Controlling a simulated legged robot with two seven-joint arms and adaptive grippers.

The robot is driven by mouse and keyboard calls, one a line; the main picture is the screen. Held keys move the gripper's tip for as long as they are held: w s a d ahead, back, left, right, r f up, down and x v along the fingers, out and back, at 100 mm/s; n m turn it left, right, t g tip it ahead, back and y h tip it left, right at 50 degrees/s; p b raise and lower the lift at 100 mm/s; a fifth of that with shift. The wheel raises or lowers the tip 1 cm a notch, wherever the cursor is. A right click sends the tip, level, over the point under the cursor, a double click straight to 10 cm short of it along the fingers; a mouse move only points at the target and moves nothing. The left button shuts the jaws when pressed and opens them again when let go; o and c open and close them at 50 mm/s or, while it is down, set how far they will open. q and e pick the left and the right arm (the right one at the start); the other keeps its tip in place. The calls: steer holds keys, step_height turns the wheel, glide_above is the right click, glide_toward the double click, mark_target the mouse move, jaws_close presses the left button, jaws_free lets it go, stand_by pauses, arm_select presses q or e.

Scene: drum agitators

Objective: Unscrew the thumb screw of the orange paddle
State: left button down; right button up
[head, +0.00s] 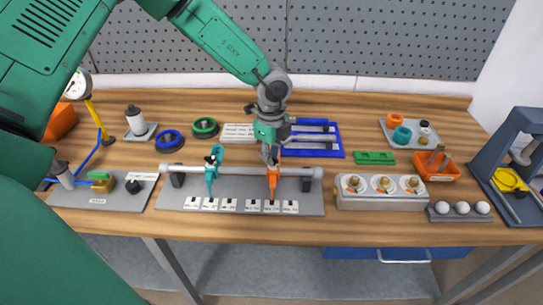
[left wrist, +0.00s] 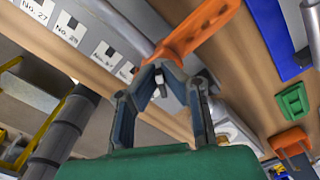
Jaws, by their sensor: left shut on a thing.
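The orange paddle (head: 273,181) hangs on the grey shaft, right of the teal paddle (head: 211,175). In the left wrist view the orange paddle (left wrist: 205,28) crosses just beyond my fingertips. My left gripper (head: 271,154) reaches down from above to the top of the orange paddle. In the left wrist view the tips of my left gripper (left wrist: 161,76) close together on the small thumb screw (left wrist: 160,88), which is mostly hidden by the fingers. My right gripper does not show.
The shaft (head: 240,171) lies across a grey base with several white labels (head: 253,206). Behind it is a blue tray (head: 322,150) of flat parts. A grey block with several round knobs (head: 383,201) stands to the right. A green block (head: 374,158) lies nearby.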

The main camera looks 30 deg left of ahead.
arm_select(q)
steer(key=c, duration=1.7)
jaws_free()
steer(key=shift+s+f, duration=0.2)
steer(key=shift+f, duration=0.1)
steer(key=shift+w+r, duration=0.1)
steer(key=shift+w, duration=0.05)
steer(key=shift+w+r, duration=0.1)
steer(key=shift+r, duration=0.4)
step_height(320, 180, up, 11)
steer(key=shift+a+f, duration=0.1)
